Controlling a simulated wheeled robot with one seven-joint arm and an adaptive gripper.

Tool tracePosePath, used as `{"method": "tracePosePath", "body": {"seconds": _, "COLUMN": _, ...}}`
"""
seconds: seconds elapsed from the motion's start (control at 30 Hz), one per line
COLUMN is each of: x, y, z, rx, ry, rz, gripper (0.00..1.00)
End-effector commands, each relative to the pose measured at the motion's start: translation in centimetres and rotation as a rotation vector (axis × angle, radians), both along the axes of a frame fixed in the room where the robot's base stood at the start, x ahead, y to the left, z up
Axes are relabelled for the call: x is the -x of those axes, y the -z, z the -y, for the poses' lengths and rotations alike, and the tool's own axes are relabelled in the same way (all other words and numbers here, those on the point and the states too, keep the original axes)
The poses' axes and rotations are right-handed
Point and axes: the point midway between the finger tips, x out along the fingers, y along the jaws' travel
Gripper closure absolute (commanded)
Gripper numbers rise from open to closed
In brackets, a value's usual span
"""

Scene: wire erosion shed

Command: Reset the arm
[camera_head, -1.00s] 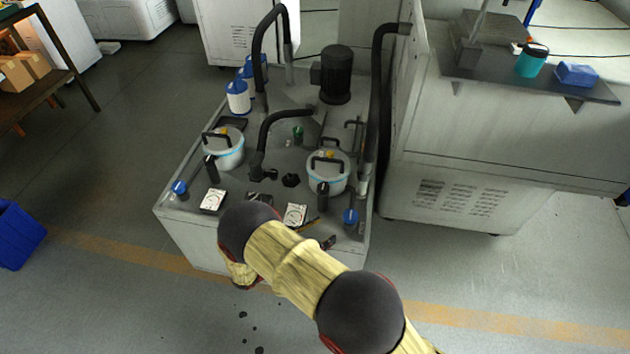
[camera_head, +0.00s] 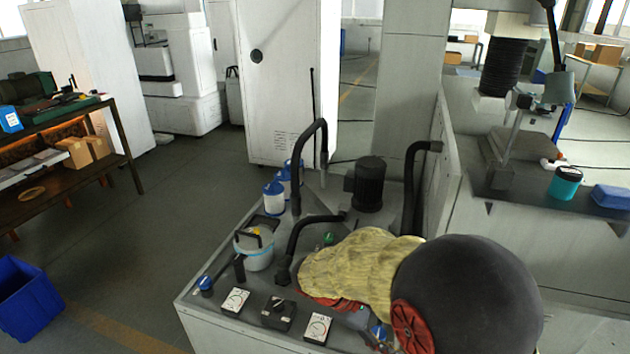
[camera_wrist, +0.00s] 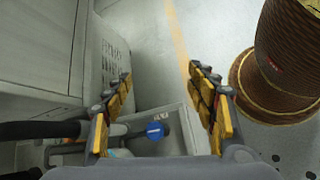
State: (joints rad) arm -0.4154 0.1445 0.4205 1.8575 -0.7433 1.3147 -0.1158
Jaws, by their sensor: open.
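My gripper (camera_wrist: 163,110) shows in the wrist view, with its two yellow-padded fingers spread apart and nothing between them. Beyond the fingers are a corner of the grey pump unit and a blue cap (camera_wrist: 155,131) on it. In the head view my arm covers the right part of the grey pump unit (camera_head: 215,290), and the gripper itself is hidden. A white canister with a handle (camera_head: 256,252) stands on the left part of the unit. The second canister seen earlier is hidden behind my arm.
A dark motor (camera_head: 369,184) and black hoses rise from the unit. A machine with a shelf holding a teal tub (camera_head: 565,183) stands at right. A blue bin (camera_head: 27,298) sits at left. A brown spool (camera_wrist: 290,50) stands at the wrist view's right. Floor between bin and unit is clear.

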Motion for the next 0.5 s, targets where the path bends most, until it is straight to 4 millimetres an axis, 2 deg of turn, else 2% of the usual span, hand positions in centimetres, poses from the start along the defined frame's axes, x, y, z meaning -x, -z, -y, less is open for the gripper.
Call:
{"method": "tracePosePath", "body": {"seconds": 0.03, "x": 1.0, "y": -1.6, "z": 0.6, "rx": -0.054, "ry": 0.047, "rz": 0.043, "gripper": 0.43}}
{"method": "tracePosePath", "body": {"seconds": 0.1, "x": 2.3, "y": -3.1, "z": 1.1, "rx": -0.131, "ry": 0.11, "rz": 0.1, "gripper": 0.43}}
{"method": "tracePosePath", "body": {"seconds": 0.3, "x": 6.3, "y": -7.2, "z": 1.7, "rx": -0.345, "ry": 0.284, "rz": 0.274, "gripper": 0.43}}
{"method": "tracePosePath", "body": {"seconds": 0.5, "x": 10.1, "y": -10.7, "z": 1.6, "rx": -0.553, "ry": 0.441, "rz": 0.47, "gripper": 0.43}}
